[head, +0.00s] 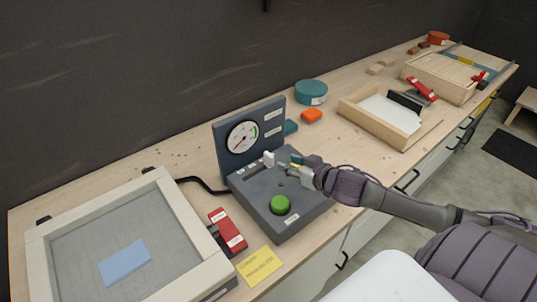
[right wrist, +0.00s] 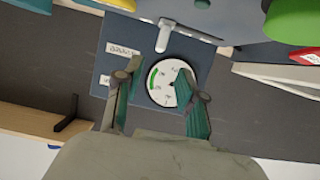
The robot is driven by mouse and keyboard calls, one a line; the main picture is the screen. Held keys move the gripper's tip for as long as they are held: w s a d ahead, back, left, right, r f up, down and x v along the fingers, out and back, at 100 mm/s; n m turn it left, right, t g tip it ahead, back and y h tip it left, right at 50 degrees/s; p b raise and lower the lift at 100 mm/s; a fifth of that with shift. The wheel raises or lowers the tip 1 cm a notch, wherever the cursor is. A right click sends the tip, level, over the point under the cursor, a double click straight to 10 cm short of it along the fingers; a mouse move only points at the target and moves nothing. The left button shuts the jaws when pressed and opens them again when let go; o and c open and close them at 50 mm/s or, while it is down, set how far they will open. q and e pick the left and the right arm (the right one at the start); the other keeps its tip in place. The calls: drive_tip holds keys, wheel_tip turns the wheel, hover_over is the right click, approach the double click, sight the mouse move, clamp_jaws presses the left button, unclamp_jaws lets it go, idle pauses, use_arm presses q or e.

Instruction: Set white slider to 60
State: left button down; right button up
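The dark blue-grey control box (head: 272,190) stands on the wooden counter. Its white slider (head: 269,159) sticks up at the back of the top, near the upright gauge panel (head: 222,150). The scale numbers are too small to read. My right gripper (head: 294,164) is just right of the slider, above the box, apart from it. In the right wrist view its two dark green fingers (right wrist: 157,72) are spread with nothing clearly held. A pale upright piece (right wrist: 163,38), seemingly the slider, shows beyond them, with the round gauge (right wrist: 163,82) behind. My left gripper is not in view.
A framed tray (head: 185,205) fills the near left. A teal round tin (head: 311,92) and wooden tray (head: 425,135) stand farther right.

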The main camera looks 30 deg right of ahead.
sight(271, 156)
drive_tip(key=p+x, duration=0.1)
drive_tip(key=x, duration=0.9)
drive_tip(key=shift+w+a+f, duration=0.1)
drive_tip(key=shift+w+f, duration=0.15)
drive_tip(key=shift+w, duration=0.15)
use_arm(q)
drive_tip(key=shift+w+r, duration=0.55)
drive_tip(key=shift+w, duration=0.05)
use_arm(e)
clamp_jaws()
